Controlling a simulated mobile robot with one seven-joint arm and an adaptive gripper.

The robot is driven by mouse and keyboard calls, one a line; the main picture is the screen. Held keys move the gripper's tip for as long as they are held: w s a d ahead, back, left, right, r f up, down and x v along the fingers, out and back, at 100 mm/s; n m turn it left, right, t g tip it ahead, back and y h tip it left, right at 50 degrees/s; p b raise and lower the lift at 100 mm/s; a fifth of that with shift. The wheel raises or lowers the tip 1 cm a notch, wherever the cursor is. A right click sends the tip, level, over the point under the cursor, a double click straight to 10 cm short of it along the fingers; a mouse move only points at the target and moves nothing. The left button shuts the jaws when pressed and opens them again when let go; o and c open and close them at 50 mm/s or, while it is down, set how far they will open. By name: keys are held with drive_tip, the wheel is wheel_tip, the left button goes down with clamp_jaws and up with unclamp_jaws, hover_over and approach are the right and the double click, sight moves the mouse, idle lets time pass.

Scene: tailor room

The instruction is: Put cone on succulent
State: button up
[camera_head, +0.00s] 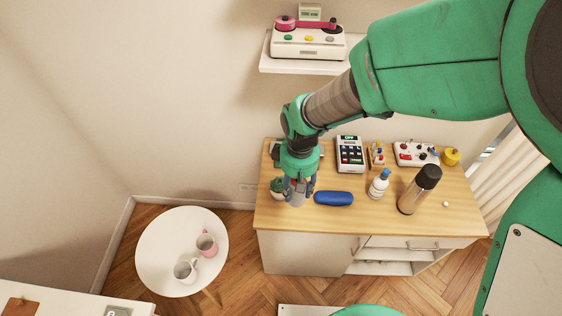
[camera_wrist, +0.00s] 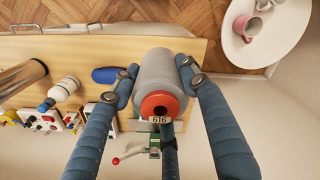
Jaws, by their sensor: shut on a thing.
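My gripper (camera_head: 299,188) is shut on the cone, a grey thread cone (camera_wrist: 158,68) with an orange-red end ring. The cone (camera_head: 297,199) hangs below my gripper over the left front part of the wooden cabinet top. In the wrist view my gripper's (camera_wrist: 158,74) blue-grey fingers lie along both sides of it. The succulent (camera_head: 277,185), a small green plant in a pale pot, stands just left of the cone, partly hidden by my gripper. I cannot tell whether they touch. I cannot make out the succulent in the wrist view.
A blue oblong case (camera_head: 334,198) lies close on the right. A white bottle (camera_head: 379,184), a dark-capped flask (camera_head: 419,190) and a calculator-like device (camera_head: 349,154) stand on the cabinet top (camera_head: 330,222). A round white table (camera_head: 158,244) with two mugs stands lower left.

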wheel_tip(320, 180, down, 6)
drive_tip(key=shift+f, duration=0.15)
drive_tip(key=shift+w, duration=0.15)
hover_over(280, 180)
drive_tip(key=shift+w+f+b, duration=0.1)
drive_tip(key=shift+f+b, duration=0.2)
drive_tip(key=shift+f, duration=0.45)
idle(0.3)
drive_tip(key=shift+f, duration=1.75)
drive_tip(key=shift+f, duration=0.1)
